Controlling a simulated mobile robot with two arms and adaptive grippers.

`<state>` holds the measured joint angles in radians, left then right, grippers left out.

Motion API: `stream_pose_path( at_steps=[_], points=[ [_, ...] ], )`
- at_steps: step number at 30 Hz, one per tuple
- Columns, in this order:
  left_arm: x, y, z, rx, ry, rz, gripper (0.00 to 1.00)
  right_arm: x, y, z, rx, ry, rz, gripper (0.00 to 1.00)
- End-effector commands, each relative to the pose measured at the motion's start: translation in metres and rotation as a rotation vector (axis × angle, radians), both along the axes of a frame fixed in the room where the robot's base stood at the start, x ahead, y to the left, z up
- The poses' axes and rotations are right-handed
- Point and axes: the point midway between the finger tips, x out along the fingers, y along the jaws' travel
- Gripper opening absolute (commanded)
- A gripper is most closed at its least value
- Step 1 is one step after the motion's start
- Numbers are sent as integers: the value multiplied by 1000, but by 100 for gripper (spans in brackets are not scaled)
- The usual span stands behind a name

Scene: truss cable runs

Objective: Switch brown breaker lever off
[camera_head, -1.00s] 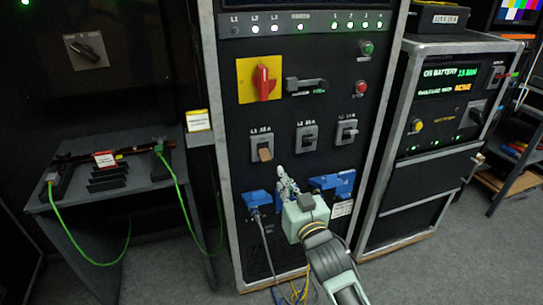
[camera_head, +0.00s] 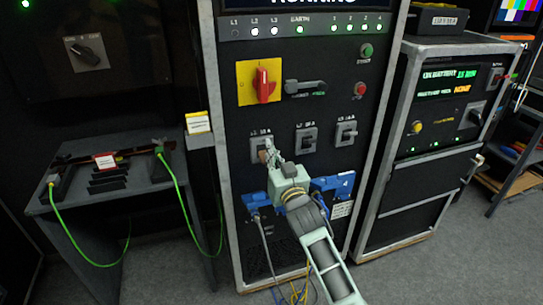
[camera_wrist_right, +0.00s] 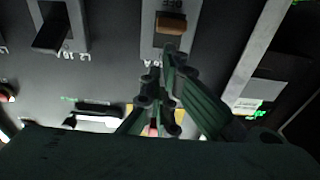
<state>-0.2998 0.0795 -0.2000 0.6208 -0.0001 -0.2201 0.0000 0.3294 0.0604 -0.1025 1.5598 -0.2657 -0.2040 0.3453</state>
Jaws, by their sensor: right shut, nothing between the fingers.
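The brown breaker lever (camera_head: 262,156) is on the left breaker of the row of three on the black rack panel, partly hidden by my right gripper. In the right wrist view the brown lever (camera_wrist_right: 171,24) sits beside an upside-down OFF label. My right gripper (camera_head: 268,149) is shut and empty. Its tips are in front of the lever and look very close; I cannot tell if they touch it. In the wrist view the shut fingers (camera_wrist_right: 168,55) point at the lever. My left gripper is not in view.
Two grey breakers (camera_head: 306,139) (camera_head: 346,132) are to the right. A red rotary switch (camera_head: 264,84) on yellow is above. Blue connectors (camera_head: 331,186) with cables are below. The L1 lamp (camera_head: 236,33) is dark; L2 and L3 are lit. A side table (camera_head: 105,185) stands left.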

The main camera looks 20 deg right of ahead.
Motion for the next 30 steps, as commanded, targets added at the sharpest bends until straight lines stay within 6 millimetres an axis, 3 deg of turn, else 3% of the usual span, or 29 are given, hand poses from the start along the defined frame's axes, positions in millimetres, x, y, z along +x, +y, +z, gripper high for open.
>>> stream_pose_path(
  at_steps=[14,20,30],
  points=[
    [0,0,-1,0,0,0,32,3,1,-9,0,0,1,0],
    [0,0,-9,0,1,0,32,4,1,-30,1,3,0,0],
    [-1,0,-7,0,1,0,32,3,0,-35,0,11,-1,0]
  ],
)
